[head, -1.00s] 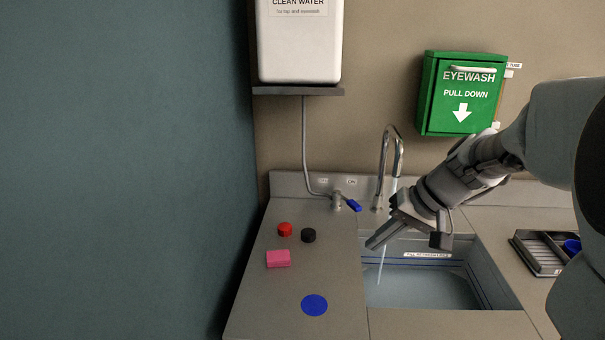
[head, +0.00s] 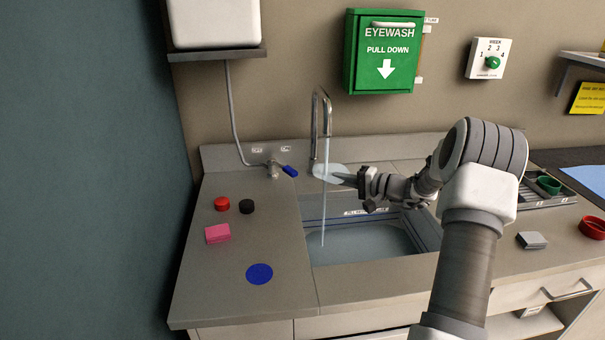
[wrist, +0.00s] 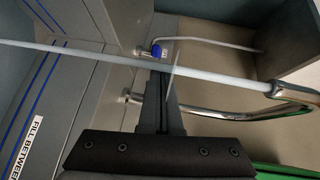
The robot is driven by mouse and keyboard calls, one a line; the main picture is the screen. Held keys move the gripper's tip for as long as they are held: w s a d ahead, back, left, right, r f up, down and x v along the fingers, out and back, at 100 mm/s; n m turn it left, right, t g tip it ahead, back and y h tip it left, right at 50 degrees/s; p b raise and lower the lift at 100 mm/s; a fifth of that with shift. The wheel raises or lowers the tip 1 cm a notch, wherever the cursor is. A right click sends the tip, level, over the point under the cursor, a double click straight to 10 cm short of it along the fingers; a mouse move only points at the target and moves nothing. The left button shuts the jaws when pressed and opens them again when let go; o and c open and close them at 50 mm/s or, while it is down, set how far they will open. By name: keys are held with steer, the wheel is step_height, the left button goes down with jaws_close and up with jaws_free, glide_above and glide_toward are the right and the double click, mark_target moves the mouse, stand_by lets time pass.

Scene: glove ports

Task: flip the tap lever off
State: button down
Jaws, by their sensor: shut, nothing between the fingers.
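The tap (head: 273,168) stands on the counter behind the basin's left side. Its blue lever (head: 290,171) points right and slightly forward; it also shows in the wrist view (wrist: 156,49), beyond my fingertips. Water runs from the curved spout (head: 322,110) in a thin stream (head: 324,205) into the sink basin (head: 365,243), which holds water. My gripper (head: 338,178) is shut and empty, close to the spout's base, with its fingers pointing left toward the lever. A gap remains between fingertips and lever. In the wrist view the stream crosses in front of my gripper (wrist: 160,95).
A pale patch (head: 328,170) shows around the spout base. Red (head: 222,204) and black (head: 247,206) caps, a pink block (head: 217,233) and a blue disc (head: 259,274) lie left of the basin. The green eyewash box (head: 383,52) hangs above.

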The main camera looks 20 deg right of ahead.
mark_target(282, 167)
steer(key=d, duration=0.1)
steer(key=w+d+f+m+t, duration=0.1)
steer(key=d, duration=0.1)
steer(key=d+f+m+t, duration=0.1)
steer(key=d, duration=0.1)
steer(key=shift+w+f+h, duration=0.1)
steer(key=shift+w+h, duration=0.2)
steer(key=shift+h, duration=0.1)
steer(key=shift+a, duration=0.1)
steer(key=x, duration=1)
steer(key=shift+w, duration=0.15)
steer(key=a, duration=0.1)
steer(key=s+a, duration=0.1)
steer(key=shift+s+a+r, duration=0.1)
steer(key=shift+a+r, duration=0.15)
steer(key=shift+a, duration=0.15)
steer(key=shift+s+a, duration=0.15)
steer(key=shift+a, duration=0.3)
steer(key=shift+f, duration=0.1)
